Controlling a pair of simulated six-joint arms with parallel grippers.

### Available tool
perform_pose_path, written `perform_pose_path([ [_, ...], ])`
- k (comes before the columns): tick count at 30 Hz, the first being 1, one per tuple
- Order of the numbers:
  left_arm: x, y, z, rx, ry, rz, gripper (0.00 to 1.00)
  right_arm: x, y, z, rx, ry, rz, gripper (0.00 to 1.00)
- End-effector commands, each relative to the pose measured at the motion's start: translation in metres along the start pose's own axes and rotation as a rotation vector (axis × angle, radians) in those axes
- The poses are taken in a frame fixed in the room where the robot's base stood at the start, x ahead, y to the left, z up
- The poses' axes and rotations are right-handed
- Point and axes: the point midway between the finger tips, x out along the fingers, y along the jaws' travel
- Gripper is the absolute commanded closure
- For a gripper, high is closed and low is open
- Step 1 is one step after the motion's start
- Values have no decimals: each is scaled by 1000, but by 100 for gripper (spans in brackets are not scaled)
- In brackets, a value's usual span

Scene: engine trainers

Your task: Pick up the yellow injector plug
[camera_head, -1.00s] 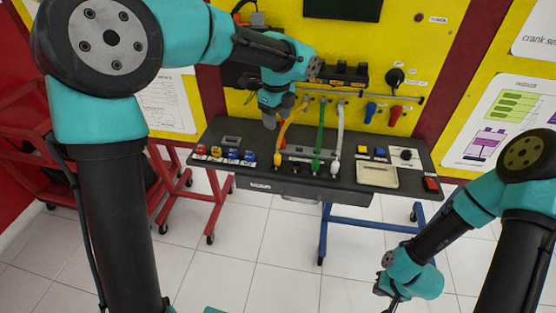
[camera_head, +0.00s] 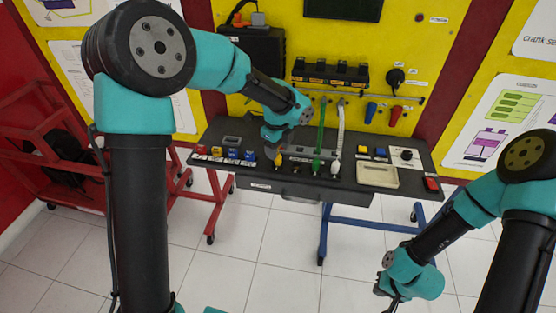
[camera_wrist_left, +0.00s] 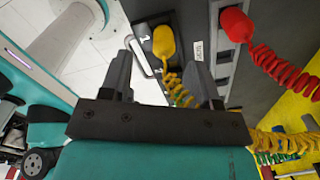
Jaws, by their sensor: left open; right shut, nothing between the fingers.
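The yellow injector plug (camera_head: 278,160) sits at the front of the black bench, partly hidden behind my left gripper in the head view. In the left wrist view the yellow plug (camera_wrist_left: 164,41) shows fully, with its yellow coiled cable (camera_wrist_left: 180,90) running back between the fingers. My left gripper (camera_head: 272,145) is open just above the plug. In the left wrist view the left gripper's fingers (camera_wrist_left: 161,62) stand apart on either side of the plug and cable, with nothing held. My right gripper (camera_head: 388,293) is shut and empty at the lower right, away from the bench.
Green (camera_head: 316,166) and white (camera_head: 335,168) plugs stand to the right on the bench. A red plug (camera_wrist_left: 236,24) with a red coil lies beside the yellow one in the wrist view. Several coloured blocks (camera_head: 232,154) sit at the bench's left. A cream tray (camera_head: 378,176) lies right.

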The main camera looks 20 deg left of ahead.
Motion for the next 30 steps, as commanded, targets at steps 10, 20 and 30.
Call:
perform_pose_path([
  [10, 17, -2, 1, -1, 1, 4, 44, 0, 0, 0, 0, 0, 0, 100],
  [20, 52, -4, 3, 0, 0, 1, 44, 0, 0, 0, 0, 0, 0, 100],
  [30, 52, -4, 3, -1, 0, 0, 44, 0, 0, 0, 0, 0, 0, 100],
])
